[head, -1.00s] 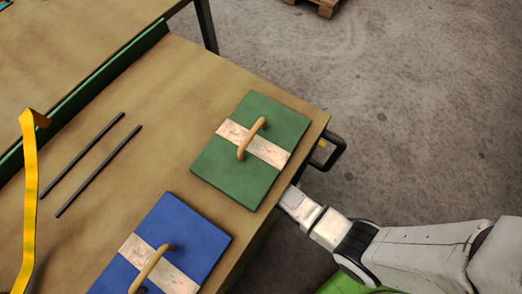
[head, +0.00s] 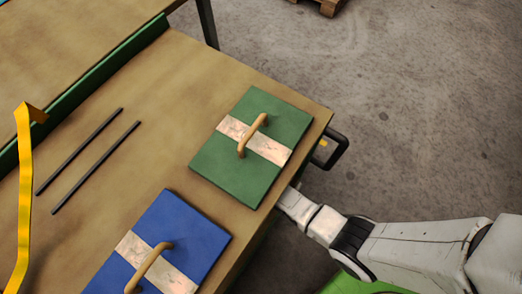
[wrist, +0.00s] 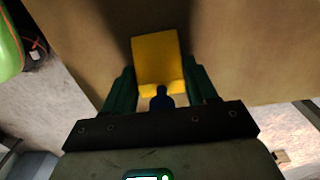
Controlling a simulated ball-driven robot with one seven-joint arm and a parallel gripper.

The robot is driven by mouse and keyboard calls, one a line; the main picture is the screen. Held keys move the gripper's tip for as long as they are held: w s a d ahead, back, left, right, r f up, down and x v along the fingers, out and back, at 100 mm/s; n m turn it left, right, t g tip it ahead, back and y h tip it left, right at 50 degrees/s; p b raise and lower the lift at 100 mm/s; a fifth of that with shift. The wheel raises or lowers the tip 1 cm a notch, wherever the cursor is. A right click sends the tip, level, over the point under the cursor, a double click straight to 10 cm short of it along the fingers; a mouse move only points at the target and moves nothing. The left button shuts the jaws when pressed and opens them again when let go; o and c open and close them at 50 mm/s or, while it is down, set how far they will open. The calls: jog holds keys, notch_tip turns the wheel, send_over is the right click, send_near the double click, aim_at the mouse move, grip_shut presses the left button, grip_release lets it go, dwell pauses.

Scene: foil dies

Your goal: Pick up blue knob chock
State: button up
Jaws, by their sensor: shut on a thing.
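In the wrist view a yellow chock (wrist: 157,62) with a dark blue knob (wrist: 161,98) sits between the green fingers of my gripper (wrist: 160,88). The fingers are shut on it, one at each side. The knob points back toward the palm. A tan surface lies behind the chock; I cannot tell whether the chock touches it. In the head view my wrist goes out of sight at the table's right edge, so the gripper and chock are hidden there.
On the table (head: 205,75) lie a green die board (head: 258,105) and a blue die board (head: 190,225), each with a wooden handle. Two dark rods (head: 95,168) and a yellow strip (head: 25,190) lie to the left. A black handle (head: 335,150) juts from the table's right edge.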

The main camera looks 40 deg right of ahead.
jog(key=c, duration=0.4)
jog(key=shift+r, duration=0.2)
